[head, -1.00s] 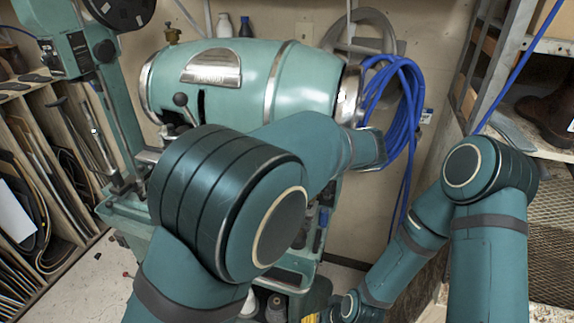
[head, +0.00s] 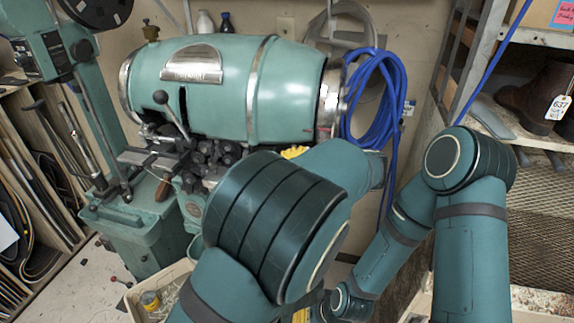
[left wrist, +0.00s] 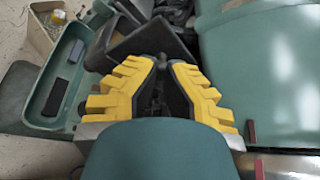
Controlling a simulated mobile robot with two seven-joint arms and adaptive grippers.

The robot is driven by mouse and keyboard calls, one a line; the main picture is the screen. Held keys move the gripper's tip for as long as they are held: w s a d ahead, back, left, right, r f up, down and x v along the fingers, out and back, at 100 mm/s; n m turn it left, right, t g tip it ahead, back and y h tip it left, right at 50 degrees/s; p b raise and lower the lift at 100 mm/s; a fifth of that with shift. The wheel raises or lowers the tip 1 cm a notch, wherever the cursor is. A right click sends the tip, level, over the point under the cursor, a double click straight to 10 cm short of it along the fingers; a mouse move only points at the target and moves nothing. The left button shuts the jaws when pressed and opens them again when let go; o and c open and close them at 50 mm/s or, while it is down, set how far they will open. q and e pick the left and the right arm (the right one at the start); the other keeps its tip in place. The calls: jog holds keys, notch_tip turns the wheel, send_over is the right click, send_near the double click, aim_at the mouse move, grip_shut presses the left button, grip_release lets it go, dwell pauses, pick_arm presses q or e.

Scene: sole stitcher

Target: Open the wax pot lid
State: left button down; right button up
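My left gripper (left wrist: 164,66) has yellow ribbed fingers that lean close together at the tips in the left wrist view. A dark, flat-sided, box-like piece (left wrist: 143,43) lies just beyond the tips; I cannot tell whether they touch it or whether it is the wax pot or its lid. In the head view my left arm hides most of this gripper, and only a bit of yellow (head: 294,152) shows beside the green sole stitcher (head: 215,95). No wax pot lid can be made out surely. A yellow bit of my right gripper (head: 301,315) shows low down, mostly hidden.
Blue hose (head: 392,95) hangs on the wall right of the stitcher's barrel. A lever with a dark knob (head: 161,98) rises in front. A shelf with boots (head: 535,92) stands at right, a rack of sheets (head: 45,190) at left. A crate (head: 140,290) sits on the floor.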

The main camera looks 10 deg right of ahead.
pick_arm(q)
jog(key=shift+a+f, duration=0.15)
jog(key=shift+f, duration=0.15)
jog(key=c, duration=1.1)
grip_release()
jog(key=o, duration=0.3)
jog(key=shift+w, duration=0.25)
notch_tip(320, 180, up, 10)
jog(key=shift+s+r, duration=0.15)
